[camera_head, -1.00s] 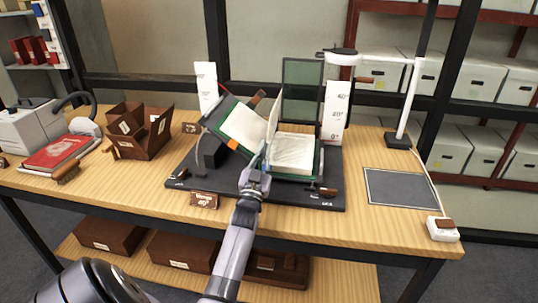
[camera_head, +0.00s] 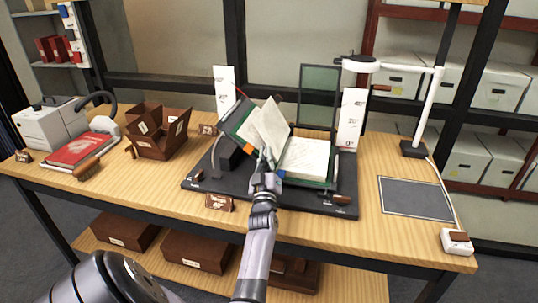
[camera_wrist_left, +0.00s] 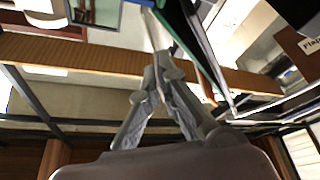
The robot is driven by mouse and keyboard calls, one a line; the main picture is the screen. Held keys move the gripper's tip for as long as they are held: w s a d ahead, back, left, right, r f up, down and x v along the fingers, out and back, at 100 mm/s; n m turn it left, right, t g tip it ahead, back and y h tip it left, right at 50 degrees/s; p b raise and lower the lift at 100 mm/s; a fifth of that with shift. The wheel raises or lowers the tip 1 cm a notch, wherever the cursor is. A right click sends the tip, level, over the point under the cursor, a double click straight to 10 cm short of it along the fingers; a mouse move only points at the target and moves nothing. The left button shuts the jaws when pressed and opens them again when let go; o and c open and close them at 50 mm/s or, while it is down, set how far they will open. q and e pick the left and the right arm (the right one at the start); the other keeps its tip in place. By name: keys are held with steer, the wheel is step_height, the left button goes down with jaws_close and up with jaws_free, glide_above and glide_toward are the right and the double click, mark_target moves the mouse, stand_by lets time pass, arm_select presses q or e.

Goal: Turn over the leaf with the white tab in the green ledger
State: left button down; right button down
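The green ledger (camera_head: 307,160) lies open in a dark cradle, its left cover (camera_head: 238,120) propped up at a slant. One cream leaf (camera_head: 270,122) stands raised over the spine, leaning left. The right-hand pages lie flat. An orange tab and a blue tab show; I cannot make out a white one. My left gripper (camera_head: 264,155) is at the near lower edge of the raised leaf. In the left wrist view its fingertips (camera_wrist_left: 164,62) come together on a thin pale edge, which looks like the leaf. My right gripper is not in view.
Two white scale cards (camera_head: 224,92) and a dark glass panel (camera_head: 318,97) stand behind the cradle. A lamp (camera_head: 425,105) and a grey mat (camera_head: 415,198) are at right. Brown boxes (camera_head: 160,133) and a red book (camera_head: 82,149) are at left.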

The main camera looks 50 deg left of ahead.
arm_select(q)
steer(key=c, duration=2.3)
jaws_free()
steer(key=shift+r, duration=0.1)
steer(key=o, duration=0.5)
steer(key=shift+c, duration=0.2)
